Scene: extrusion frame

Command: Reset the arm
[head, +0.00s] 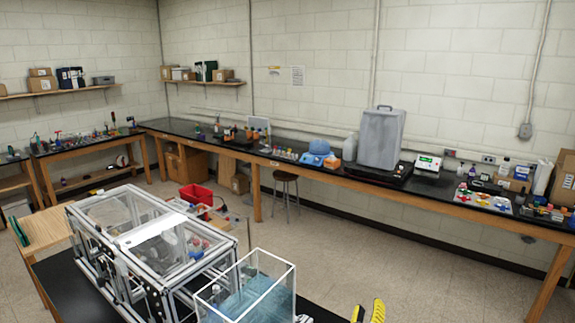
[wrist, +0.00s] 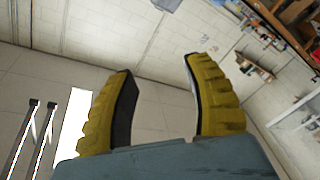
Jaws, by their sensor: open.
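My gripper (wrist: 158,85) shows in the wrist view with its two yellow, ridged fingers spread wide apart. Nothing is between the fingers; the pale wall lies behind the gap. In the head view the yellow fingertips of my gripper (head: 368,312) show at the bottom edge, right of the clear tank. The rest of my arm is outside that view.
A clear tank with blue water (head: 250,300) stands left of my gripper. An extrusion frame with clear panels (head: 150,235) stands further left on a black table (head: 62,285). A long black bench (head: 300,160) runs along the wall. Open floor (head: 400,260) lies between.

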